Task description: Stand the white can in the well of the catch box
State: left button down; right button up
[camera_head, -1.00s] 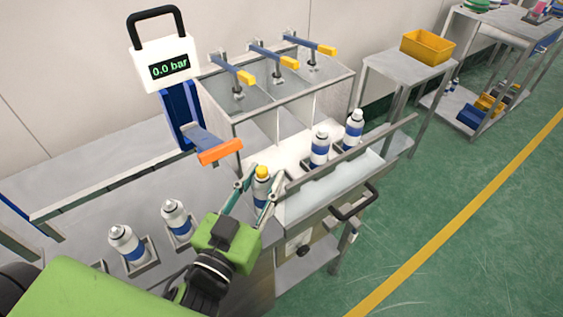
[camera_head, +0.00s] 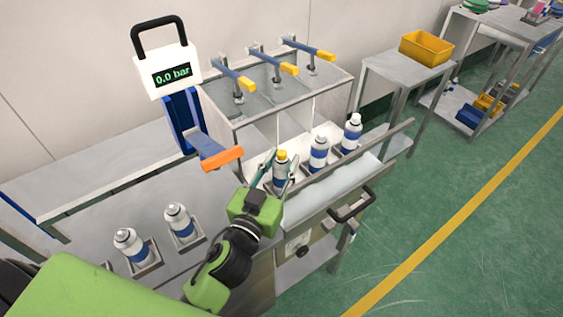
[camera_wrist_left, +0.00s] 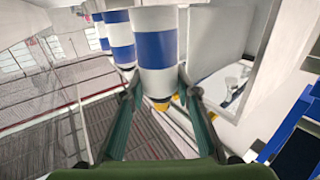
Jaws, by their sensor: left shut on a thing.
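The white can (camera_head: 281,173) has a blue band and a yellow top. My left gripper (camera_head: 278,180) is shut on it and holds it roughly upright at the left end of a row of cans, in front of the grey three-bay box (camera_head: 238,121). In the left wrist view the can (camera_wrist_left: 154,50) appears upside down between the fingers, yellow top lowest. Its base is hidden in the head view, so I cannot tell whether it touches a well or hangs above it. My right gripper is not in view.
Two similar cans (camera_head: 319,153) (camera_head: 352,133) stand to the right of the held can. Two more cans (camera_head: 129,245) (camera_head: 179,222) stand in square holders at the left. An orange-ended lever (camera_head: 222,159) juts out close by. A rail (camera_head: 372,138) runs along the front.

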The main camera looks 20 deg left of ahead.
pick_arm(q)
jog(key=shift+f, duration=0.15)
jog(key=c, duration=1.8)
grip_release()
jog(key=shift+c, duration=0.2)
jog(key=shift+s, duration=0.15)
jog(key=s+b, duration=0.4)
jog(key=s, duration=0.7)
jog(key=shift+s+a+r, duration=0.2)
jog(key=shift+s+a, duration=0.15)
jog(key=shift+a, duration=0.1)
